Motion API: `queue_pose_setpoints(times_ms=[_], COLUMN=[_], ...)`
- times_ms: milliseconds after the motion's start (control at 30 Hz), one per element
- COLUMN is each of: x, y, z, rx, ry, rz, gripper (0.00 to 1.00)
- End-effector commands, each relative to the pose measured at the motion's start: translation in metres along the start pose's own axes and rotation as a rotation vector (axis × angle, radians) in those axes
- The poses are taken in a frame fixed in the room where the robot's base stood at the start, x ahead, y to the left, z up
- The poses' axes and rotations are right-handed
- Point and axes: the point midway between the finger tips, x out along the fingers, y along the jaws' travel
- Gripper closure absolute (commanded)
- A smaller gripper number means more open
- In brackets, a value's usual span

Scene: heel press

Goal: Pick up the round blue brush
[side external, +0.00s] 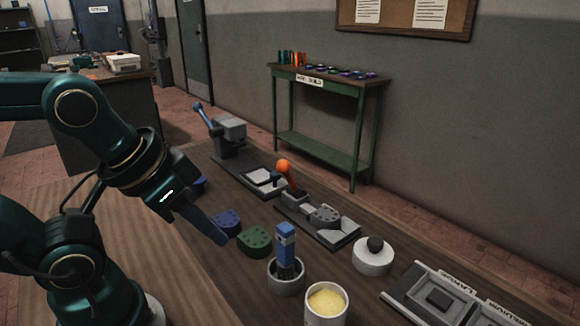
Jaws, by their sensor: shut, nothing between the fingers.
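A brush with a blue handle (286,242) stands upright in a round grey holder (285,280) on the workbench. Its lower end is hidden inside the holder. My gripper (220,238) is to the left of the brush, apart from it, with its fingers pointing down and to the right. The fingers are shut and empty. The fingertips are close to a blue heel-shaped piece (228,221); I cannot tell whether they touch it.
A green heel piece (255,241) lies between my gripper and the brush. A white cup of yellow material (327,304) stands just right of the holder.

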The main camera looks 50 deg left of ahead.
Motion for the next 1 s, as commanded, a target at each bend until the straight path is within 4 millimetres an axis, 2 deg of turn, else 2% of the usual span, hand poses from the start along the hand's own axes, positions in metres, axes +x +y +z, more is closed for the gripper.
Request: queue_pose_setpoints(times_ms=[133, 267, 300, 333, 667, 833, 1000], x=[0.0, 0.0, 0.0, 0.0, -0.002, -0.006, 0.007], y=[0.0, 0.0, 0.0, 0.0, 0.0, 0.0, 0.002], z=[0.0, 0.0, 0.0, 0.0, -0.003, -0.028, -0.058], rx=[0.0, 0.0, 0.0, 0.0, -0.005, -0.012, -0.014], ry=[0.0, 0.0, 0.0, 0.0, 0.009, 0.003, -0.075], rz=[0.0, 0.0, 0.0, 0.0, 0.0, 0.0, 0.002], gripper=[1.0, 0.5, 0.35, 0.3, 0.3, 0.3, 0.3])
